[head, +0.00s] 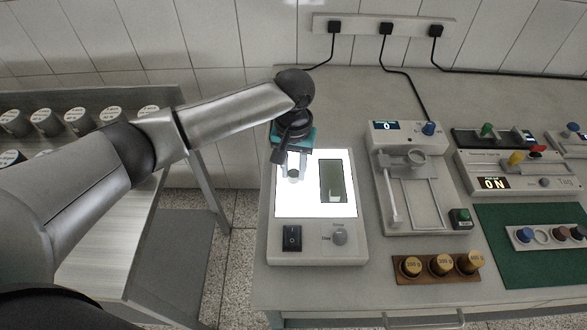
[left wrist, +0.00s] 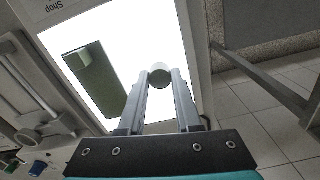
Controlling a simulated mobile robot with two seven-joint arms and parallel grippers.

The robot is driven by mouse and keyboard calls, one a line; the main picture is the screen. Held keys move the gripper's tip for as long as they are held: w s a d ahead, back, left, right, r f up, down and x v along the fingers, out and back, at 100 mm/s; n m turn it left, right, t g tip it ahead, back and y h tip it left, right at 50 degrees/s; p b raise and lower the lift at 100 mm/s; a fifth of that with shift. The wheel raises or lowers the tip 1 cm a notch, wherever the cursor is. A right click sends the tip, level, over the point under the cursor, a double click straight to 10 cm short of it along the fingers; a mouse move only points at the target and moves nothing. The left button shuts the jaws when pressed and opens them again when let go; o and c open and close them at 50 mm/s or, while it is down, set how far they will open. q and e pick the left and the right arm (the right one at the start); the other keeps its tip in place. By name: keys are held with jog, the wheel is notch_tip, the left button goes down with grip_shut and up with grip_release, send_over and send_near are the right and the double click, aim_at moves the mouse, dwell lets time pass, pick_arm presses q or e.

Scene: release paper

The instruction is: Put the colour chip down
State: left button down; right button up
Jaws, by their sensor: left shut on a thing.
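My left gripper (head: 293,170) is shut on a small round piece, which I take to be the colour chip (head: 293,174). In the left wrist view the chip (left wrist: 160,77) sits between the two fingertips (left wrist: 160,82), with a pale side and a dark grey face. The gripper is over the left part of a bright lit panel (head: 312,208) on a light box. I cannot tell whether the chip touches the panel. A dark green rectangle (head: 330,175) lies on the panel to the right, with a small paler patch at its near end. My right gripper is not in view.
A grey device (head: 408,205) stands close on the right. Brass weights in a wooden block (head: 438,267) and a green mat (head: 530,270) lie farther right. A rack of jars stands left.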

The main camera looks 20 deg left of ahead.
aim_at(293, 173)
pick_arm(q)
jog(key=shift+f, duration=0.1)
jog(key=c, duration=0.6)
grip_release()
notch_tip(293, 173, up, 12)
jog(key=p, duration=0.2)
